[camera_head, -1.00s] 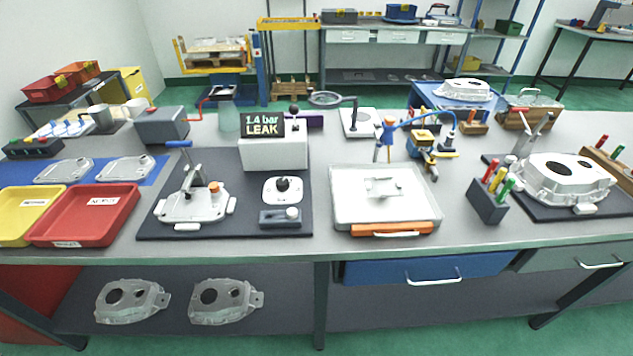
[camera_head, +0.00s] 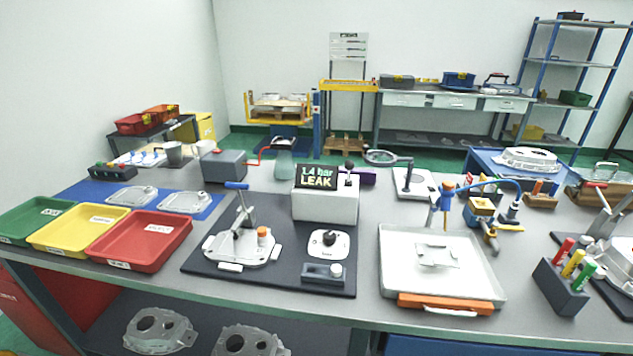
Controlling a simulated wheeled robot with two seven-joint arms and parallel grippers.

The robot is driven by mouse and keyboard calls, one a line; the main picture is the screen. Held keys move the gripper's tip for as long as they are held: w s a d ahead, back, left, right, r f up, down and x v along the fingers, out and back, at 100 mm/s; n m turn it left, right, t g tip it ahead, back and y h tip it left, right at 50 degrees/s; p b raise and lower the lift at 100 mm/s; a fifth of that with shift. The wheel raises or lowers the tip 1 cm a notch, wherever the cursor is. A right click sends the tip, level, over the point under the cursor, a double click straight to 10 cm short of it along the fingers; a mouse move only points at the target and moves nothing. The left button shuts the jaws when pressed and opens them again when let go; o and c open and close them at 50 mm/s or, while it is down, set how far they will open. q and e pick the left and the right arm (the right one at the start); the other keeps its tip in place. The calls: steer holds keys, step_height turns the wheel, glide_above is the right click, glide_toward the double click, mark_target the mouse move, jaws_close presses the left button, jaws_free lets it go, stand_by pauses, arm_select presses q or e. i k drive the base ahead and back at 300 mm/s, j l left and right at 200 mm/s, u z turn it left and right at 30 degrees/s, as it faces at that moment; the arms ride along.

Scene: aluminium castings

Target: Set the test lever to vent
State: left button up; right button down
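A white tester box (camera_head: 324,208) stands on a dark mat (camera_head: 290,282), and its display (camera_head: 317,177) reads "1.4 bar LEAK". A short black-knobbed lever (camera_head: 348,168) stands upright at the box's right top. In front, a white plate (camera_head: 328,246) carries a black knob (camera_head: 329,237). Before it sits a grey block (camera_head: 323,274) with a pale knob toward its right end. I cannot tell which is the test lever; no vent label is readable. Left on the mat is a fixture (camera_head: 240,247) with a blue-handled clamp (camera_head: 238,186) and an orange-topped cylinder. Neither gripper is in view.
Red (camera_head: 146,245), yellow (camera_head: 75,234) and green (camera_head: 38,218) trays lie left of the mat. Right of it is a white tray (camera_head: 448,283) with an orange handle. A grey box (camera_head: 224,166) stands behind the fixture. Marker pens stand in a holder (camera_head: 560,291).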

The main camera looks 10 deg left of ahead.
mark_target(349, 165)
steer(key=k+j+z, duration=0.1)
steer(key=k+z, duration=0.55)
steer(key=z, duration=0.15)
steer(key=k+l+z, duration=0.1)
steer(key=k+z, duration=0.3)
steer(key=i, duration=0.1)
